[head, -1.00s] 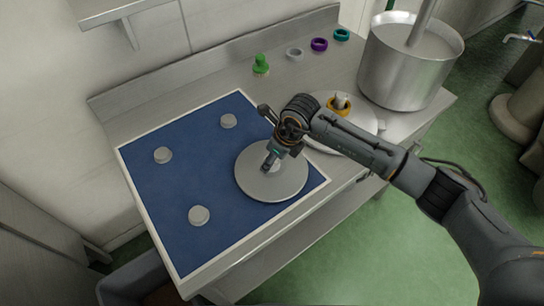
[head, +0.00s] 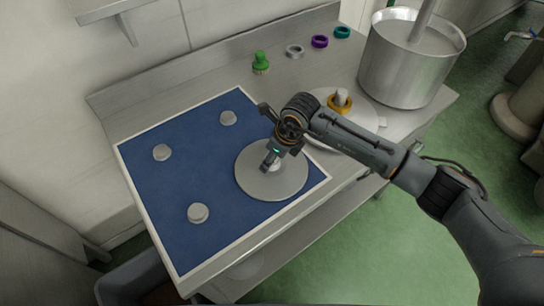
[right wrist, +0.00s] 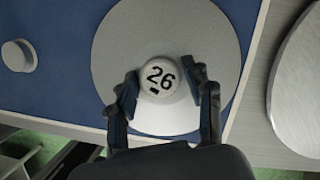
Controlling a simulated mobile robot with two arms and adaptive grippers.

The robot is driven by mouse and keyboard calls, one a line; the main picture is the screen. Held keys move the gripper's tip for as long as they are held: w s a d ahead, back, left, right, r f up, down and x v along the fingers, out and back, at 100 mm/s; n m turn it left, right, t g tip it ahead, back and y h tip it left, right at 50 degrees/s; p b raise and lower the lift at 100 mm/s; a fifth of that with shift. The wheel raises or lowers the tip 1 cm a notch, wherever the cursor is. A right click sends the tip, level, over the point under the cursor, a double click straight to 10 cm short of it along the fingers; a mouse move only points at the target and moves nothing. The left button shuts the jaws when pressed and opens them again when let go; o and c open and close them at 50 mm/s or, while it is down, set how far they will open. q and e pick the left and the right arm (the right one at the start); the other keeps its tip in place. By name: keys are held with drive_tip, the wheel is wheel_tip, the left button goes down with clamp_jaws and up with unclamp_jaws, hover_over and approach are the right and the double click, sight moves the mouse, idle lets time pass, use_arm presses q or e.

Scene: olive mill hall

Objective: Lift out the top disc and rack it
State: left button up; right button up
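A grey round disc (head: 258,190) lies at the right front of the blue mat (head: 178,205). In the right wrist view, the disc (right wrist: 112,55) has a pale round knob (right wrist: 160,76) marked 26 at its middle. My right gripper (head: 270,163) is over this disc, pointing down. In the right wrist view, its fingers (right wrist: 161,88) stand on either side of the knob, apparently with narrow gaps. A second pale disc (head: 358,112), partly behind my right arm, has an amber collar (head: 340,109) around its central post. My left gripper is out of view.
Several grey knobs stand on the mat, one at its front (head: 198,212). Along the back are a green-handled object (head: 260,64) and grey (head: 295,51), purple (head: 319,41) and teal rings (head: 342,32). A steel pot (head: 395,80) stands at the right.

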sight(284, 170)
drive_tip(key=shift+o, duration=0.9)
drive_tip(key=v, duration=1.2)
